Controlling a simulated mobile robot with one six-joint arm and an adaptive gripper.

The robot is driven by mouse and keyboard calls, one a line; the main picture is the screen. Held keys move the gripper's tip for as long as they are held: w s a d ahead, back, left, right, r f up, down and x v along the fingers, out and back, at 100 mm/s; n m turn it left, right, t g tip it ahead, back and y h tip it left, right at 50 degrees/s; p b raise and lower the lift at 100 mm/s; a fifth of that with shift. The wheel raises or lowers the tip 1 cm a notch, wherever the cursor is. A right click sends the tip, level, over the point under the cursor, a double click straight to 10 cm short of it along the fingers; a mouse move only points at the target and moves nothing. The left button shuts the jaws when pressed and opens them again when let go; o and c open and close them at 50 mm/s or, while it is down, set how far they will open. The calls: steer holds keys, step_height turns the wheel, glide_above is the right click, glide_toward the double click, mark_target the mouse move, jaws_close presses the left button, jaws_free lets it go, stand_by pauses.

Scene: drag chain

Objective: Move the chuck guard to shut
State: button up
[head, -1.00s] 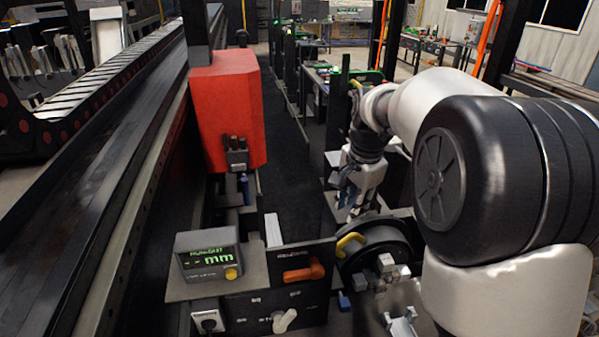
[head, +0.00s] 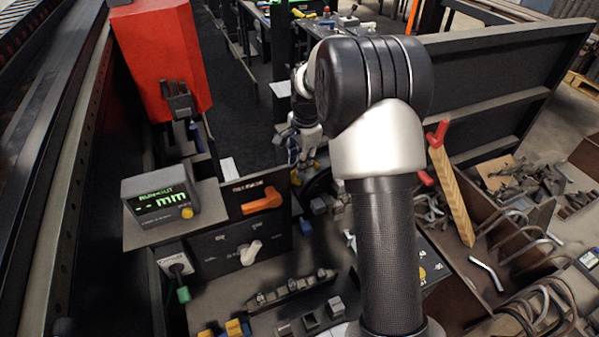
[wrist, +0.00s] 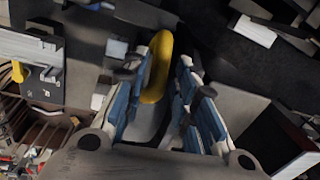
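The chuck guard (head: 318,184) is a dark rounded part, mostly hidden behind my arm in the head view. Its yellow handle (wrist: 158,66) stands out in the wrist view, just beyond and partly between my fingertips, nearer the left finger. A little yellow (head: 296,178) shows below my gripper (head: 296,152) in the head view. In the wrist view my gripper (wrist: 158,100) has its blue-padded fingers apart, with a clear gap between them. I cannot tell whether a finger touches the handle.
A red housing (head: 160,60) and a digital readout (head: 160,195) stand at left. A panel with an orange lever (head: 262,201) and a white knob (head: 251,252) is left of the guard. Small blocks and tools lie in front. A cluttered bin (head: 520,210) is at right.

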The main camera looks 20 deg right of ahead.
steer(key=f, duration=0.4)
steer(key=shift+w+b, duration=0.3)
steer(key=shift+b, duration=0.05)
steer(key=shift+c, duration=0.2)
jaws_close()
